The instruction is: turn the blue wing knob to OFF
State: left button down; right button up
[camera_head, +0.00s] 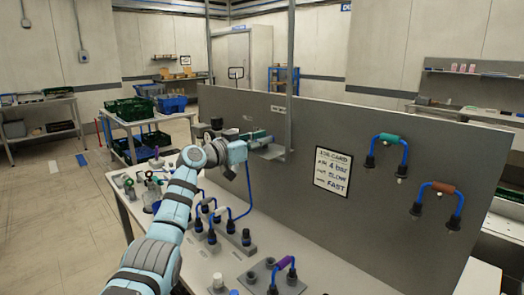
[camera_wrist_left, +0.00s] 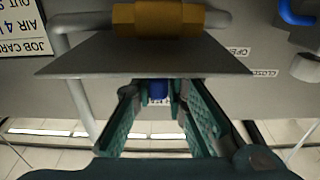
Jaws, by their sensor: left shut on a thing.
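My left gripper (camera_head: 262,135) reaches to the grey upright panel, just above a small grey shelf. In the left wrist view, its teal fingers (camera_wrist_left: 158,92) are closed in on the small blue wing knob (camera_wrist_left: 158,88), one finger on each side. The knob shows only as a short blue piece in front of a grey plate edge; its wings and angle are mostly hidden. In the head view I cannot make out the knob behind the gripper. My right gripper is not in view.
A grey plate (camera_wrist_left: 140,58) and a brass fitting (camera_wrist_left: 158,18) sit close to the fingers. Small white labels are to the right. A job card (camera_head: 333,172) and hoses with green and brown grips (camera_head: 390,138) are on the panel. Blue hoses and fittings crowd the bench (camera_head: 180,262).

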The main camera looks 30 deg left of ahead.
pick_arm(q)
jog(key=shift+f, duration=0.15)
jog(key=c, duration=1.6)
grip_release()
jog(key=v, duration=1.2)
